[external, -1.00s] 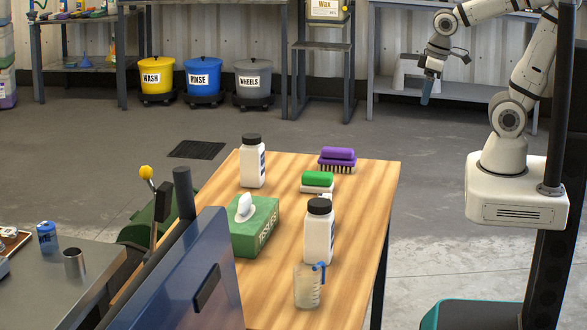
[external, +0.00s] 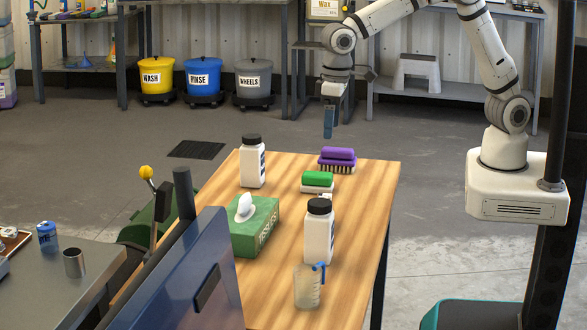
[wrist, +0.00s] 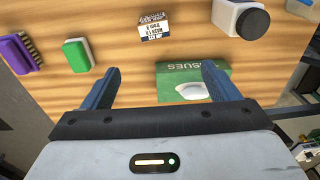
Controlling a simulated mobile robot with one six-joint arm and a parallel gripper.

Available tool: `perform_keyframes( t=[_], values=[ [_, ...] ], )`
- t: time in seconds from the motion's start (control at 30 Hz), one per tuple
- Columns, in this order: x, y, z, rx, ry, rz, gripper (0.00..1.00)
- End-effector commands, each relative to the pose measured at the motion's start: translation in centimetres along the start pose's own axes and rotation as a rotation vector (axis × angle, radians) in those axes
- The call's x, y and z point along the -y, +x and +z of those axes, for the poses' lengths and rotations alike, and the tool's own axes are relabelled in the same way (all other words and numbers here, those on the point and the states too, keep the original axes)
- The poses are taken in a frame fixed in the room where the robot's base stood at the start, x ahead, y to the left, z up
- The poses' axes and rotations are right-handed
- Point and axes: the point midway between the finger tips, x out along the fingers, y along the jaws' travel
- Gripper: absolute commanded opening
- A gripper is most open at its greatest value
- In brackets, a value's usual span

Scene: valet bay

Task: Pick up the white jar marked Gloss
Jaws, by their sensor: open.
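Two white jars with black lids stand upright on the wooden table: a far jar (external: 252,166) at the back left and a near jar (external: 317,236) toward the front. Each shows only a dark label edge, so I cannot tell which is marked Gloss. In the wrist view, a white jar (wrist: 235,18) with a black lid is at the top right; its label is not readable. My gripper (external: 328,122) hangs above the far end of the table, apart from both jars. In the wrist view, its blue fingers (wrist: 160,84) are spread and empty.
A green tissue box (external: 255,226) sits between the jars at the left. A clear jug (external: 306,288) stands before the near jar. The table's right strip is clear.

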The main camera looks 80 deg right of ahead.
Motion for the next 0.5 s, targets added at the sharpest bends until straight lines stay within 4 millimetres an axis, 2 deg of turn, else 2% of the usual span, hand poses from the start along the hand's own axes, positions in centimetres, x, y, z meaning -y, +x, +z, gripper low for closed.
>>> perform_keyframes(
  t=[0.03, 0.2, 0.33, 0.4, 0.5],
  values=[
    [2.8, 1.5, -0.3, 0.015, -0.009, 0.006, 0.82],
    [10.7, 5.9, -0.3, 0.043, -0.009, 0.02, 0.82],
    [14.8, 8.6, 0.3, 0.056, -0.006, 0.03, 0.82],
    [16.1, 9.5, 0.7, 0.06, -0.005, 0.033, 0.82],
    [17.1, 10.3, 0.9, 0.063, -0.002, 0.036, 0.82]
  ],
)
